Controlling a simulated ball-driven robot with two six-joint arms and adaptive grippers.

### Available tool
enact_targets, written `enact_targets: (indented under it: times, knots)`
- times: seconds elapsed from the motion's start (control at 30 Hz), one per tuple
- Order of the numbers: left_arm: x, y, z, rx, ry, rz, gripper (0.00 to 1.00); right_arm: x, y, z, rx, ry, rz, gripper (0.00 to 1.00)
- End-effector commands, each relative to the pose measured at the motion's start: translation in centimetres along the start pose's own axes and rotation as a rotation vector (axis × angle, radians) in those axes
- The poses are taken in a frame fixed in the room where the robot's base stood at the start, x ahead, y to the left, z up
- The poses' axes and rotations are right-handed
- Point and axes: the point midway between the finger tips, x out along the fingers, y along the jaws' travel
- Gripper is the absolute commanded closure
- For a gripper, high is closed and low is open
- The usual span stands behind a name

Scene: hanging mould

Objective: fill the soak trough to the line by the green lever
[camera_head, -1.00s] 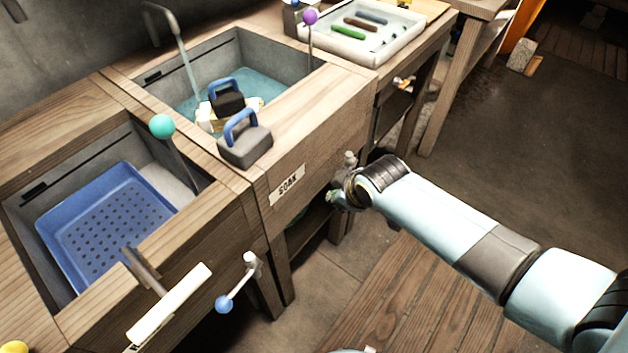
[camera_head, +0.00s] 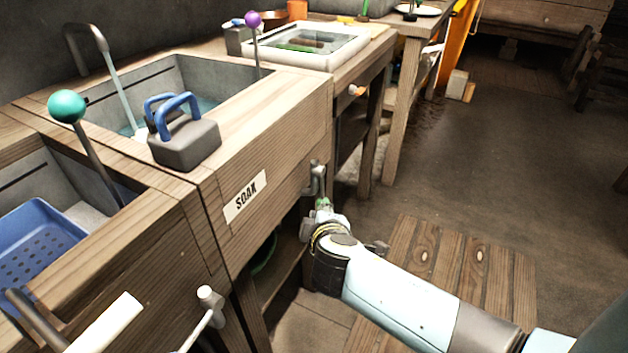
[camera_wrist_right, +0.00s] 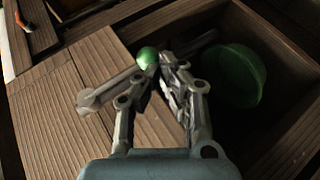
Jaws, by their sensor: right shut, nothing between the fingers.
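The soak trough (camera_head: 290,115), with a "SOAK" label on its front, holds bluish water (camera_head: 207,103). A stream (camera_head: 122,95) runs into it from a bent spout. In the head view my right gripper (camera_head: 322,207) is at the trough's front, below a grey fitting (camera_head: 316,175). My left gripper is out of view.
A grey block with a blue handle (camera_head: 186,143) stands on the trough's edge. A teal-knobbed lever (camera_head: 67,106) and a blue perforated basket (camera_head: 40,240) are at left. A green round vessel (camera_wrist_right: 236,75) sits in the space below. Open floor lies to the right.

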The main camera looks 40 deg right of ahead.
Motion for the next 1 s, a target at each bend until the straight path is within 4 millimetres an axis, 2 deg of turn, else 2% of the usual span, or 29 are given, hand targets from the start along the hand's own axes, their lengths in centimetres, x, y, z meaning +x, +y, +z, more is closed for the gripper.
enact_targets:
  times: [0.3, 1.0]
  knots:
    - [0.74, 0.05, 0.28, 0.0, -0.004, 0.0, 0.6, 0.8, 0.17, 0.4, -0.001, 0.0, 0.0, 1.0]
    - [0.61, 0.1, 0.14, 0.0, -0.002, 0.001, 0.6, 0.89, 0.43, 0.43, -0.002, 0.0, -0.001, 1.0]
